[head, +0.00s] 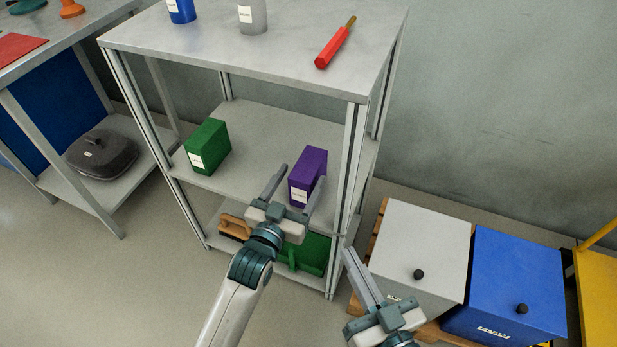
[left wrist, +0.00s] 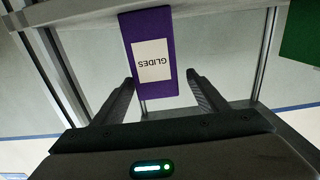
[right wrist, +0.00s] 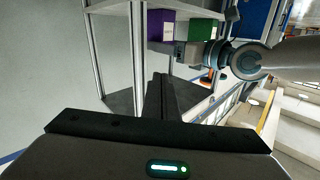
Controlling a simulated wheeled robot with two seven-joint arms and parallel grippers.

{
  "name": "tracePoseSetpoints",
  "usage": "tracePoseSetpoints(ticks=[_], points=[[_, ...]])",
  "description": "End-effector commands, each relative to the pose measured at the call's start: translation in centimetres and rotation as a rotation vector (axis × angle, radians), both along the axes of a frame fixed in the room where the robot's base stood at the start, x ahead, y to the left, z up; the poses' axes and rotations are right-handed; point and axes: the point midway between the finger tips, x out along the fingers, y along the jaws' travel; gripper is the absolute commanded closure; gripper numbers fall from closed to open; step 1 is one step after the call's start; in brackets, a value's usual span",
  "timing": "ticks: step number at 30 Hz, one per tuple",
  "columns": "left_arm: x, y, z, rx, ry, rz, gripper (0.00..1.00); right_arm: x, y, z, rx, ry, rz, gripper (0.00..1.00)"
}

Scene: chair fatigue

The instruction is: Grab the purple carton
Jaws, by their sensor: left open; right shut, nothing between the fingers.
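The purple carton (head: 306,172) stands upright on the middle shelf (head: 262,130) of a grey rack, near its right front. In the left wrist view the carton (left wrist: 153,82) shows a white label reading "GLIDES". My left gripper (head: 296,183) is open just in front of the carton, one finger to each side of it in the picture. In the left wrist view the fingertips (left wrist: 161,82) flank the carton's lower part, with gaps; nothing is held. My right gripper (head: 349,254) is shut and empty, to the right of the rack's front right post.
A green carton (head: 207,147) stands left on the same shelf. The rack top (head: 290,45) holds a blue container (head: 181,11), a grey container (head: 252,16) and a red-handled tool (head: 336,43). Grey (head: 420,240) and blue (head: 500,285) boxes stand right of the rack.

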Motion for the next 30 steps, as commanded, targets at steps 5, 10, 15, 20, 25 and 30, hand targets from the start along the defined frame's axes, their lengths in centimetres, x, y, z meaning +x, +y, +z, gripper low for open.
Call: tracePoseSetpoints(ticks=[5,10,15,20,25,30], points=[[1.4,-0.9,0.0,-0.002,-0.002,0.000,0.33,-0.3,0.4,1.3,0.026,-0.075,0.002,1.00],[3.2,-1.7,0.0,-0.001,-0.003,-0.001,0.33,-0.6,0.5,2.9,0.055,-0.161,-0.001,1.00],[4.3,-2.2,0.0,0.000,-0.001,-0.001,0.33,-0.9,0.6,3.9,0.071,-0.209,-0.002,1.00],[4.3,-2.2,0.1,0.000,-0.001,-0.001,0.33,-0.9,0.6,4.1,0.073,-0.214,-0.002,1.00],[4.3,-2.2,0.0,0.000,-0.001,-0.001,0.33,-0.9,0.6,4.1,0.073,-0.213,-0.002,1.00],[4.3,-2.2,0.0,0.000,-0.001,-0.001,0.38,-0.9,0.6,4.1,0.073,-0.213,-0.003,1.00]])
